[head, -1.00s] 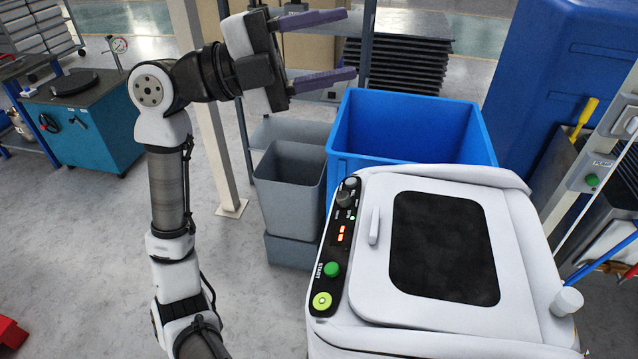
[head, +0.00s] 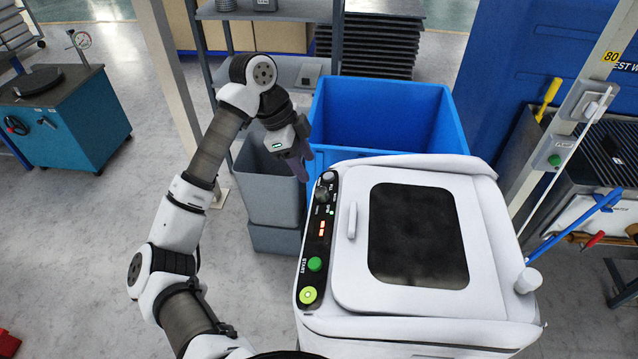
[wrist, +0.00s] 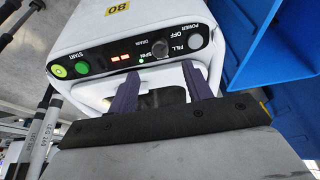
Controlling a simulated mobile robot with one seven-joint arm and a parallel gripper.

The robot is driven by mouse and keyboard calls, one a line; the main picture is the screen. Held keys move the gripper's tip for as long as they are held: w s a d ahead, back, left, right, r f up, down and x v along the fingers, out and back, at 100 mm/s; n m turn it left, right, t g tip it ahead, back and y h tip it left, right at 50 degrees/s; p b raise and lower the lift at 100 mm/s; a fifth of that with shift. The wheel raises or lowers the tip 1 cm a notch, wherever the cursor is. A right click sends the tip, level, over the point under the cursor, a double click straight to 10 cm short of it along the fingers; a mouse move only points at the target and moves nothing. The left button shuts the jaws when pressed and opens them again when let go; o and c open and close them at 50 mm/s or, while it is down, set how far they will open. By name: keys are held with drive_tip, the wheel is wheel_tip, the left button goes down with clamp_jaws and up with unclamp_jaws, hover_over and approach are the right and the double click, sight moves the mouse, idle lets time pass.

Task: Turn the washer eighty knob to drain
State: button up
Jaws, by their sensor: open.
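The white washer (head: 495,225) stands right of centre, with a dark window in its lid. Its black control panel (head: 309,262) carries the dark round knob (head: 322,194), also seen in the wrist view (wrist: 160,48). Labels OFF, FILL, DRAIN and SPIN surround the knob; a small green light (wrist: 140,60) shows near SPIN. I cannot tell where the pointer sits. My gripper (head: 301,172) is beside the panel's far end, pointing down. In the wrist view its purple-grey fingers (wrist: 161,76) are apart and empty, the knob seen beyond them, not touched.
The panel also has a power button (head: 328,177), a green START button (head: 315,264) and a yellow-green button (head: 308,295). A blue bin (head: 385,115) stands behind the washer, a grey bin (head: 265,195) left, near my arm. A yellow "80" tag (wrist: 116,7) is on the white housing.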

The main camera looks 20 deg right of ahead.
sight(320, 190)
drive_tip(key=p+x, duration=0.2)
drive_tip(key=x, duration=0.6)
drive_tip(key=shift+d+f, duration=0.2)
drive_tip(key=shift+f, duration=0.15)
drive_tip(key=c, duration=1)
drive_tip(key=shift+b, duration=0.35)
